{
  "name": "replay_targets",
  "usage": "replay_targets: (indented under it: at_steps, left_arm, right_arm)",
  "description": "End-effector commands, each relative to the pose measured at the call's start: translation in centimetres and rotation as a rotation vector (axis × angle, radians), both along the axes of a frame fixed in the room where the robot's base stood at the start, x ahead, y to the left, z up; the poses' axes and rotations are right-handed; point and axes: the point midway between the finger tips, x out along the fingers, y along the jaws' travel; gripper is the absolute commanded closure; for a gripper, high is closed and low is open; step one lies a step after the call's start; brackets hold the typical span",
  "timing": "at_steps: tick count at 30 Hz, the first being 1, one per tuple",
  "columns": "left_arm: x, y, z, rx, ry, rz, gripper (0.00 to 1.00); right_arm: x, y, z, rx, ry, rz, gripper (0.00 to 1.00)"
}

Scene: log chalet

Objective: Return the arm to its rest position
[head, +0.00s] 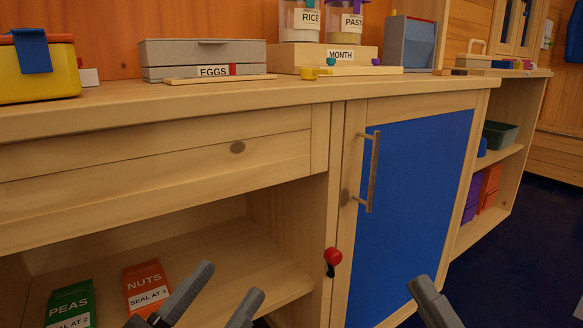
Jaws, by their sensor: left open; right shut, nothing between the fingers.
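My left gripper (221,296) is at the bottom of the head view, in front of the open shelf below the counter. Its two grey fingers are apart, with nothing between them. My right gripper (433,301) shows at the bottom right, in front of the blue cabinet door (408,205). Its fingers are together and hold nothing that I can see. Most of both arms is out of the picture.
The wooden counter (230,103) carries a grey EGGS box (203,58), a yellow bin (38,72) and labelled jars. A door handle (371,172) and a red knob (333,256) stick out. NUTS (146,284) and PEAS (71,303) packets stand on the shelf.

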Motion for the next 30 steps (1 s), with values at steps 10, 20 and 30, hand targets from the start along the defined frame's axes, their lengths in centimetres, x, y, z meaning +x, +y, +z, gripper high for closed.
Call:
replay_targets:
  at_steps: [10,20,30]
  left_arm:
    - [0.0,0.0,0.0,0.000,0.000,0.000,0.45]
    - [2.0,1.1,2.7,0.075,0.226,0.083,0.45]
    - [1.2,3.5,3.5,0.198,0.595,0.190,0.45]
  right_arm:
    - [-1.0,7.4,2.2,1.004,0.671,0.737,1.00]
    - [0.8,7.1,4.9,1.170,0.924,0.589,1.00]
    - [0.0,4.6,5.7,1.231,1.181,0.227,1.00]
